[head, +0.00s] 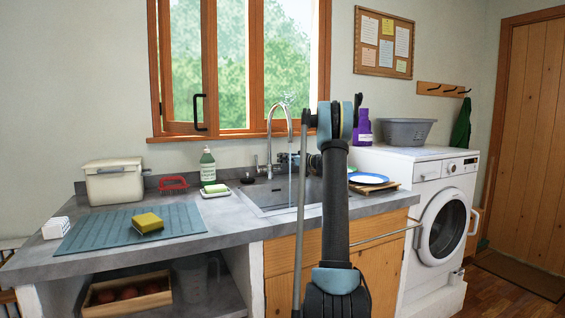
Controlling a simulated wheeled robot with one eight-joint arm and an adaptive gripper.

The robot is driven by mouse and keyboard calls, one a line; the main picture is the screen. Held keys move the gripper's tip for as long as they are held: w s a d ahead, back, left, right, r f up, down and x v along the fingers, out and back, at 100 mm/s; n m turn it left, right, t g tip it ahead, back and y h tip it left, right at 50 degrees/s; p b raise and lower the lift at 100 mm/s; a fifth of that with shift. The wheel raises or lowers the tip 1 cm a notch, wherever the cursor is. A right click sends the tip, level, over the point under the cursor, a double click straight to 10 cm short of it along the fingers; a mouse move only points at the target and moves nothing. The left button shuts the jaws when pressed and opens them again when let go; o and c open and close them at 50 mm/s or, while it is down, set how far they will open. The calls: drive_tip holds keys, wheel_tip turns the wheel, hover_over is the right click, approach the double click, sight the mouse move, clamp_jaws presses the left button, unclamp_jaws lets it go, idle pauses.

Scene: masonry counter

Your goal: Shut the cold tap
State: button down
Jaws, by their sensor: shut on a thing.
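The chrome tap (271,128) with a tall curved spout stands at the back of the grey sink (263,195), below the window. A thin stream of water (290,180) falls from the spout into the sink. One lever shows at the left of the spout's base. My gripper (284,158) is at the right side of the base, small and dark behind the spout and water. It is shut on the cold tap's handle, which it mostly hides. My arm rises in front of the sink's right part.
A soap bottle (207,164) and soap dish (215,191) stand left of the sink. A yellow sponge (147,222) lies on the blue-green mat (95,232). Right are a blue-rimmed plate (368,178), a purple bottle (364,128) and the washing machine (440,220).

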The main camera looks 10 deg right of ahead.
drive_tip(key=shift+w+a+r+m+g+h, duration=0.1)
drive_tip(key=shift+w+a+m+g+h, duration=0.05)
drive_tip(key=shift+w+m+g+h, duration=0.3)
drive_tip(key=shift+w+a+r+m+g+h, duration=0.1)
drive_tip(key=shift+w+a+m+g+h, duration=0.05)
drive_tip(key=shift+w+m+g+h, duration=0.3)
drive_tip(key=c, duration=1.7)
unclamp_jaws()
drive_tip(key=v, duration=1.2)
